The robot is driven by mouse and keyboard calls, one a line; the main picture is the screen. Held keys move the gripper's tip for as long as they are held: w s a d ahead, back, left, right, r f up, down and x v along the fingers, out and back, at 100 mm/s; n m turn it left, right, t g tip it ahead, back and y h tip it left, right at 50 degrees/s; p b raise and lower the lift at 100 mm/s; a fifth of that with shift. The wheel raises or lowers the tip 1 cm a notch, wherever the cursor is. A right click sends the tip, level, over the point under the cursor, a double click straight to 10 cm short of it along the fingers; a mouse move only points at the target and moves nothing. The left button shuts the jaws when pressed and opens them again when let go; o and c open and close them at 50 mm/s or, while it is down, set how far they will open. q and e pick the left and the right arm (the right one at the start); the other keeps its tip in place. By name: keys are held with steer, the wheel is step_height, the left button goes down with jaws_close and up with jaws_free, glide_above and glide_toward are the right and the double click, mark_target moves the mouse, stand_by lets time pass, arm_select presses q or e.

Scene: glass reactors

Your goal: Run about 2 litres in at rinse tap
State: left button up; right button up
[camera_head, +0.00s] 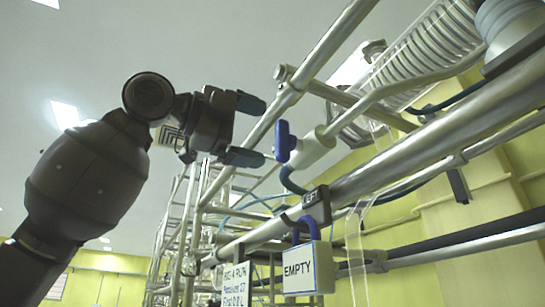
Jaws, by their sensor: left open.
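A tap with a blue handle (284,141) and a pale body (313,148) sits among the steel pipes right of centre. I take it for the rinse tap, but no label on it can be read as such. A blue hose bends down below it. My left gripper (250,130) is open and empty. Its two dark fingers point right toward the blue handle, with a small gap in the picture; the depth of the gap is hard to tell. My right gripper does not show. No liquid level can be seen.
A dark sign reading LEFT (315,205) is on the thick slanting pipe. A white tag reading EMPTY (307,268) and a text card (222,284) hang below. A glass coil (425,50) is at upper right.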

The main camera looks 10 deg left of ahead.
arm_select(q)
steer(key=v, duration=0.6)
steer(key=shift+b, duration=0.4)
steer(key=shift+w, duration=0.1)
